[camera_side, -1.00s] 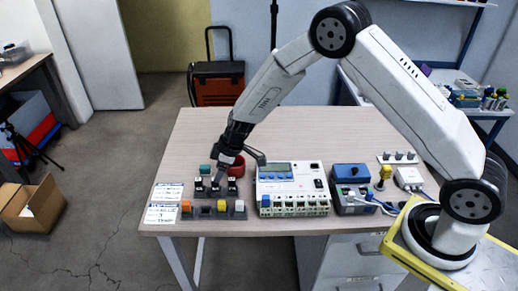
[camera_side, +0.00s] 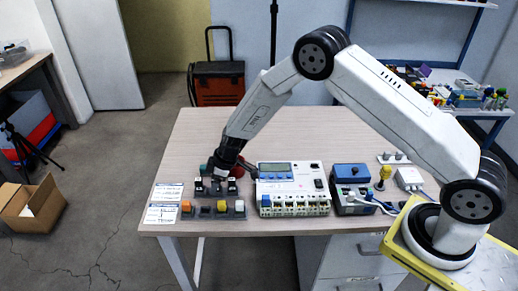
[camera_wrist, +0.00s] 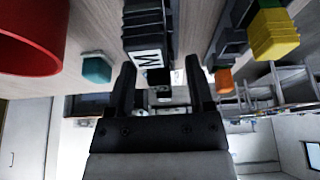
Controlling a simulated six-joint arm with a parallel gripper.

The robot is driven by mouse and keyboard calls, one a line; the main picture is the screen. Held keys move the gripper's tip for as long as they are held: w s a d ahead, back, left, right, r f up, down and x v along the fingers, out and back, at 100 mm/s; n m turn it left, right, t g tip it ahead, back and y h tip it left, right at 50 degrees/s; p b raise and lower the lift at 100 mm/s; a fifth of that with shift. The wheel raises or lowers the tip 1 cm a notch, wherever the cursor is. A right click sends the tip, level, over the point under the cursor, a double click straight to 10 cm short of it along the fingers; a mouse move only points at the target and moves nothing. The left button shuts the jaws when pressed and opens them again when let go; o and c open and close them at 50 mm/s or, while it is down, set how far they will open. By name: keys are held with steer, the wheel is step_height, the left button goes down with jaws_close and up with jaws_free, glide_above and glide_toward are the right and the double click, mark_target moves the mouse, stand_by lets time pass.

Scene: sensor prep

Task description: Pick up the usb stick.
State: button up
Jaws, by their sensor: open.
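A dark rack with several small black pieces stands upright near the table's front left; I cannot tell for sure which one is the usb stick. The black piece with a white label marked "M" (camera_wrist: 150,45) looms large in the wrist view, just beyond my fingertips. My gripper (camera_wrist: 162,80) is open, its two dark fingers apart on either side of a smaller dark piece (camera_wrist: 160,77); contact cannot be told. In the side view my gripper (camera_side: 217,178) points down at the rack's middle and hides part of it.
A red cup (camera_wrist: 28,38) and a teal block (camera_wrist: 96,68) are close on the left in the wrist view. A front rack holds an orange block (camera_side: 186,206) and a yellow block (camera_side: 222,206). A white device (camera_side: 292,190) stands right of the racks. The table's back is clear.

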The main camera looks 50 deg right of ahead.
jaws_close()
steer(key=shift+r, duration=0.1)
stand_by(0.4)
steer(key=shift+r, duration=0.7)
steer(key=s+d+r, duration=0.2)
steer(key=s+r, duration=0.9)
steer(key=s, duration=0.3)
steer(key=shift+r, duration=0.2)
steer(key=shift+d, duration=0.1)
